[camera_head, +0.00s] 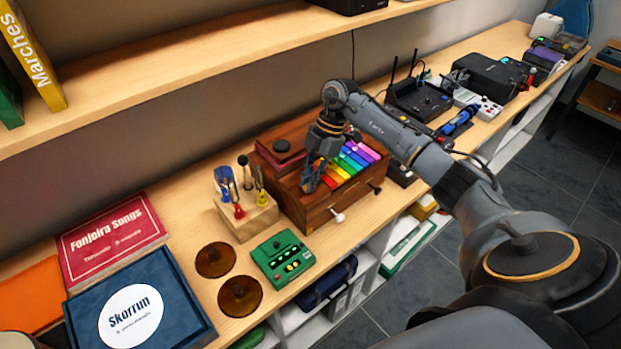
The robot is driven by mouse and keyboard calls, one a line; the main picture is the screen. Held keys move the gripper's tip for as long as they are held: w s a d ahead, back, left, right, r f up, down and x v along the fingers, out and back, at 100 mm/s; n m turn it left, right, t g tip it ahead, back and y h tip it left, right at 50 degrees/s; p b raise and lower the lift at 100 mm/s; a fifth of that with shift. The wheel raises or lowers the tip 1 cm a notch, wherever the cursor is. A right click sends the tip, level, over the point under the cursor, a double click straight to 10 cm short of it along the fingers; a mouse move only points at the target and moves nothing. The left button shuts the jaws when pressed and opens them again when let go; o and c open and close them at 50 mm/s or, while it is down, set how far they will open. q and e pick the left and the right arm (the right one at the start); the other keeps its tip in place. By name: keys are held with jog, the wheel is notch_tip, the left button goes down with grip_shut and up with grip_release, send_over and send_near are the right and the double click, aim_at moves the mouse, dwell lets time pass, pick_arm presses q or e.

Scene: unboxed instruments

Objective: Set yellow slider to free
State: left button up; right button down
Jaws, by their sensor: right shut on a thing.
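A wooden instrument box (306,214) with a row of rainbow-coloured bars stands on the long shelf. The yellow bar (341,171) lies in the front half of the row, between orange and green. I cannot make out the yellow slider's setting or any label. My right gripper (313,183) points down at the left end of the bars, by the red and orange ones. It is shut on a small part there, which its fingers hide. My left gripper is not in view.
A wooden stand (247,219) with coloured-handled tools and a green device (282,258) are left of the box. Two brown discs (240,296) and a Skorrun box (138,310) lie further left. A black device with antennas (418,99) stands beyond my right arm. An upper shelf (190,62) overhangs.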

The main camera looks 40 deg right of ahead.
aim_at(297, 184)
jog(key=w+b, duration=0.1)
jog(key=w, duration=0.2)
jog(key=shift+w+a, duration=0.15)
jog(key=shift+r, duration=0.1)
jog(key=c, duration=1.3)
grip_release()
jog(key=shift+w, duration=0.1)
jog(key=v, duration=1.1)
jog(key=shift+d+r, duration=0.25)
jog(key=shift+r, duration=0.1)
